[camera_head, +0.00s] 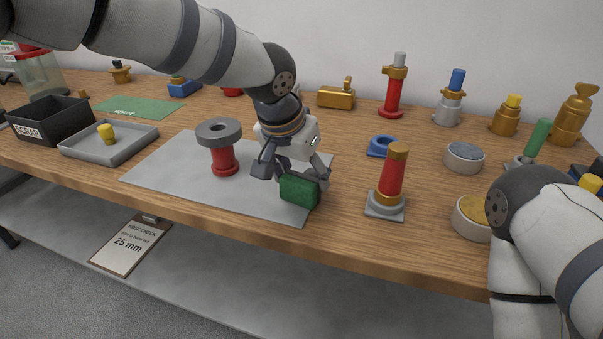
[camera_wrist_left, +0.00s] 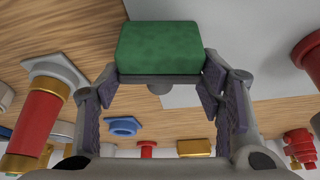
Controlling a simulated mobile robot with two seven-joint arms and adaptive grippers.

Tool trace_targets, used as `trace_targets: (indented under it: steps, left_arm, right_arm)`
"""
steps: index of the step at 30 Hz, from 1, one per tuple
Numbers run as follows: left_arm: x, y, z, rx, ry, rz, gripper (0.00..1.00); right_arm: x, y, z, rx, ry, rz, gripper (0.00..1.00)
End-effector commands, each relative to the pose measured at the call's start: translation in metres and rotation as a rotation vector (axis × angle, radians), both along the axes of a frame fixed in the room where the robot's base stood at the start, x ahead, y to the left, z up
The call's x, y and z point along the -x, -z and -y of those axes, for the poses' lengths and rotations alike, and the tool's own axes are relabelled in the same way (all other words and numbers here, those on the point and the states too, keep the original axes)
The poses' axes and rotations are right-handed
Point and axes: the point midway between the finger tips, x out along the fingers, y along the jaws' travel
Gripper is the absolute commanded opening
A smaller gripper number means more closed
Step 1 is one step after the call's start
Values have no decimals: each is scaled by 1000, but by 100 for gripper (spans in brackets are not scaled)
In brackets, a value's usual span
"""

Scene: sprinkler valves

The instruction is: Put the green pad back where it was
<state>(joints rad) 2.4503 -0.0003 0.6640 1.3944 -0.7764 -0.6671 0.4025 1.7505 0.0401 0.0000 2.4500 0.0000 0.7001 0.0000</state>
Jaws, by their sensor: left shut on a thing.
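The green pad (camera_head: 299,190) is a block with a grey backing, at the right front part of the grey mat. My left gripper (camera_head: 292,180) is shut on it from above. In the left wrist view the green pad (camera_wrist_left: 160,48) sits across the fingertips, its grey backing between the fingers of my left gripper (camera_wrist_left: 160,85). I cannot tell whether the pad touches the mat or hangs just above it. My right arm shows at the right edge of the head view, but its gripper is not in view.
A red spool with a grey ring (camera_head: 220,150) stands left of the pad on the grey mat (camera_head: 170,178). A red cone-like valve (camera_head: 391,180) stands close on the right. Round tins (camera_head: 464,157), a blue ring (camera_head: 382,146) and several valves stand beyond. A grey tray (camera_head: 82,148) lies left.

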Motion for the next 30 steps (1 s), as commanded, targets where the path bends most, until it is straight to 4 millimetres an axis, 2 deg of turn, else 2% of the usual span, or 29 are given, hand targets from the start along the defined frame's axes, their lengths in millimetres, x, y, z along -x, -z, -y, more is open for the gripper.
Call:
trace_targets:
  steps: [3,4,6,14,17,27,30]
  left_arm:
    - [1,1,0,-2,0,-4,31]
    - [1,2,0,-2,0,-4,68]
    - [1,2,0,-2,0,-5,81]
    - [1,1,0,-1,0,-4,81]
    - [1,9,0,0,-1,-12,81]
    - [24,-81,-17,-1,0,5,81]
    - [31,-98,-21,-1,-1,3,81]
  right_arm:
    - [0,0,0,0,0,-1,0]
    - [0,0,0,0,0,-2,0]
    - [1,0,0,0,0,-2,0]
    - [1,1,0,0,0,-2,0]
    - [6,6,0,0,0,-22,0]
    - [-7,-6,0,0,0,24,0]
    - [-9,-9,0,0,0,32,0]
